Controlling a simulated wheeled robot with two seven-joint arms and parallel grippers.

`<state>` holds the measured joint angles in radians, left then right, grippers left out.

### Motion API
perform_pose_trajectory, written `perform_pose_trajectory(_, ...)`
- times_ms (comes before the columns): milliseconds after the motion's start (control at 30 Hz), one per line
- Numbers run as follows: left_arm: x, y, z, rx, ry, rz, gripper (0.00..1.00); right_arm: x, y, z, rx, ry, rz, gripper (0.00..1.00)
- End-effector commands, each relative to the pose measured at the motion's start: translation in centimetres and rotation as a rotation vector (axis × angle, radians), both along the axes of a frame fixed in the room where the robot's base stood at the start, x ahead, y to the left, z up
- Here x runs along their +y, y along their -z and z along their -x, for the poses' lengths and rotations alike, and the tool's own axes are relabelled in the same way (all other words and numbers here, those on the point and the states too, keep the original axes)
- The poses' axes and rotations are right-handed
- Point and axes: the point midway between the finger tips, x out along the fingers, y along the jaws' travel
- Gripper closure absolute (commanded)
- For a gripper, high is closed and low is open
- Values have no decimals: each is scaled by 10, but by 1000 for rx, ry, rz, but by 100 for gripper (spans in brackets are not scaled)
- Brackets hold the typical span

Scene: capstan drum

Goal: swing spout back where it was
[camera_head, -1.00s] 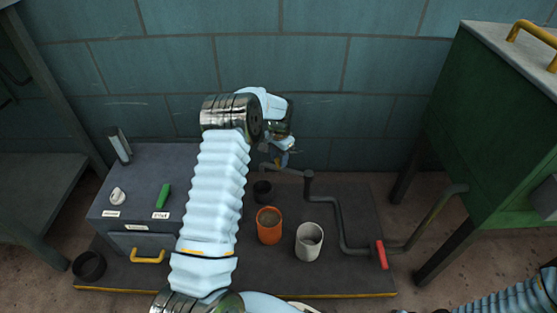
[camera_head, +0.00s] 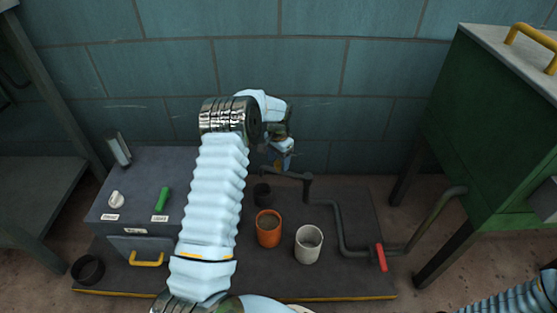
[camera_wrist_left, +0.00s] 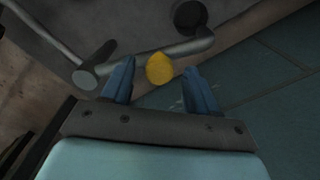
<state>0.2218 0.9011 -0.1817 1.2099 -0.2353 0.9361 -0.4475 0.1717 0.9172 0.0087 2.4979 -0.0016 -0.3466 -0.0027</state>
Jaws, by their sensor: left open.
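The dark grey spout (camera_head: 288,173) is a thin pipe reaching left from the top of an upright post (camera_head: 308,187). Its free end is above a small dark cup (camera_head: 263,193). My left gripper (camera_head: 283,164) is just behind the spout, partly hidden by its own wrist. In the left wrist view the spout (camera_wrist_left: 130,58) crosses beyond the fingertips. A yellow knob (camera_wrist_left: 160,68) shows between the two open blue fingers of my left gripper (camera_wrist_left: 158,80); I see no clear contact. My right gripper is out of view.
An orange cup (camera_head: 269,230) and a white cup (camera_head: 309,245) stand in front of the post. A red-handled lever (camera_head: 381,257) is at right. A grey box (camera_head: 143,215) with a yellow drawer handle is at left, and a green cabinet (camera_head: 480,130) at right.

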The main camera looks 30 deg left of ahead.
Motion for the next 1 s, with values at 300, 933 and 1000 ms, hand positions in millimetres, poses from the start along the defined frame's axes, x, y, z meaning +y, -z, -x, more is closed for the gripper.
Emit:
perform_pose_trajectory(300, 0, -68, -1, -4, 0, -1, 41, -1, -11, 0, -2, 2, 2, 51)
perform_pose_trajectory(933, 0, -135, 0, -1, 0, -1, 41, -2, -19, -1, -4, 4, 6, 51)
perform_pose_trajectory(1000, 0, -135, 0, -1, 0, -1, 41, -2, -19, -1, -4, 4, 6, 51)
